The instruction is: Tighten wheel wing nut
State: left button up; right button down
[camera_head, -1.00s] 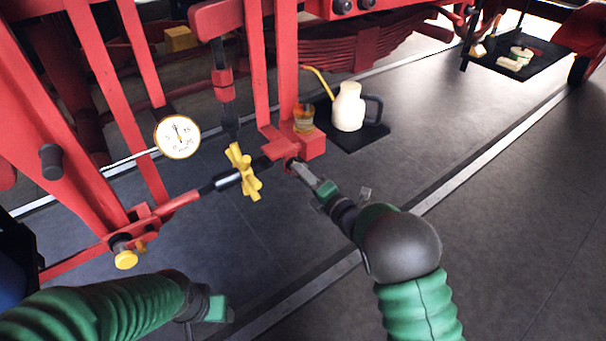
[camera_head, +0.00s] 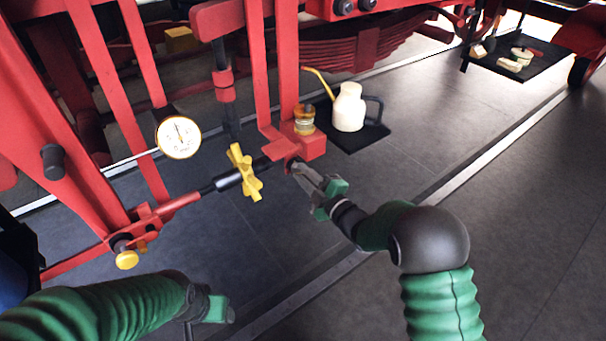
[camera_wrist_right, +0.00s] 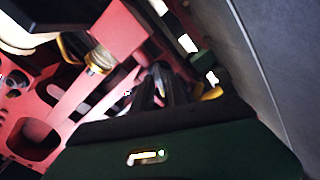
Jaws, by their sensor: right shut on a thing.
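My right gripper (camera_head: 294,166) is at the end of the red bracket, just right of the yellow star-shaped handwheel (camera_head: 243,172). Its fingers are shut on a small part at the end of the rod line, which I take to be the wing nut; the fingers mostly hide it. The handwheel sits on a black and red rod and is apart from the gripper. In the right wrist view the dark fingers (camera_wrist_right: 162,88) point toward red frame parts, and the gripped part is not clear. My left gripper (camera_head: 214,309) hangs low at the left, touching nothing visible; its jaw state is unclear.
A brass-topped cup (camera_head: 304,121) stands on the red bracket (camera_head: 312,147) just above the right gripper. A cream oil can (camera_head: 348,108) stands on a dark mat behind. A round gauge (camera_head: 178,137) and red bars fill the left. The floor at right is open.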

jog(key=m+p, duration=0.1)
jog(key=m, duration=0.3)
jog(key=m+p, duration=0.1)
jog(key=m, duration=0.3)
jog(key=m+p, duration=0.1)
jog(key=m, duration=0.3)
jog(key=shift+s+f, duration=0.1)
jog(key=shift+f, duration=0.25)
jog(key=shift+m, duration=0.3)
jog(key=c, duration=1.6)
grip_release()
jog(key=shift+o, duration=0.2)
jog(key=shift+r, duration=0.1)
jog(key=shift+d, duration=0.1)
jog(key=p+v, duration=0.1)
jog(key=v, duration=1.5)
jog(key=shift+s+d, duration=0.2)
jog(key=shift+s, duration=0.05)
